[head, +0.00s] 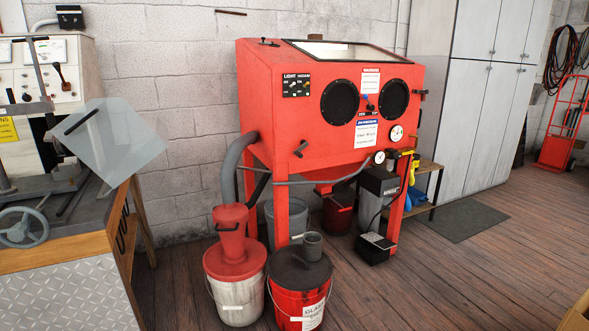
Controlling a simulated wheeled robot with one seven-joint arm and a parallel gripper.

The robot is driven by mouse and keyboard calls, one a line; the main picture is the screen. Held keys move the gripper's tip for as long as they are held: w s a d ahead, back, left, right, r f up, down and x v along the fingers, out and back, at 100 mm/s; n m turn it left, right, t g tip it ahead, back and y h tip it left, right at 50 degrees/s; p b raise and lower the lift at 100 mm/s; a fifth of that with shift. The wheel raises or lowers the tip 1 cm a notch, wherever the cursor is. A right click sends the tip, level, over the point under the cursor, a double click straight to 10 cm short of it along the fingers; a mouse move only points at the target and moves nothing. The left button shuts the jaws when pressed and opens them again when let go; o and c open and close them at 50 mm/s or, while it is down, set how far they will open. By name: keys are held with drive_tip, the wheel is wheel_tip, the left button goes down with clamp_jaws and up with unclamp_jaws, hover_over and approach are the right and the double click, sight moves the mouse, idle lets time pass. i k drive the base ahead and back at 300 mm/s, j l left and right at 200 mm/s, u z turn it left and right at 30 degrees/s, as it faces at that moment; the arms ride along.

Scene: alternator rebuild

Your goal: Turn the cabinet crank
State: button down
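A red blasting cabinet (262,92) stands on red legs against the wall. Its sloped front has two round black glove ports. A short dark handle (301,148) juts from the cabinet's lower front left and looks crank-like. Another small dark handle (420,93) sticks out on its right side, and a small dark knob (268,42) sits on top at the left. I cannot tell for sure which of these is the crank. My gripper is not in view.
A white-and-red bucket (237,300) with a cyclone and a red bucket (300,300) stand before the cabinet. A grey box unit (378,195) is at its right. A machine with a clear guard (110,140) is at left. The wooden floor (450,280) at right is clear.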

sight(304, 144)
drive_tip(key=i+l+u, duration=0.1)
drive_tip(key=i, duration=0.35)
drive_tip(key=i+l+u, duration=0.1)
drive_tip(key=i, duration=0.35)
drive_tip(key=i+l, duration=0.15)
drive_tip(key=i, duration=0.25)
drive_tip(key=i+j, duration=0.1)
drive_tip(key=i, duration=0.3)
drive_tip(key=i+j, duration=0.15)
drive_tip(key=i, duration=0.2)
drive_tip(key=i+j, duration=0.1)
drive_tip(key=i, duration=0.3)
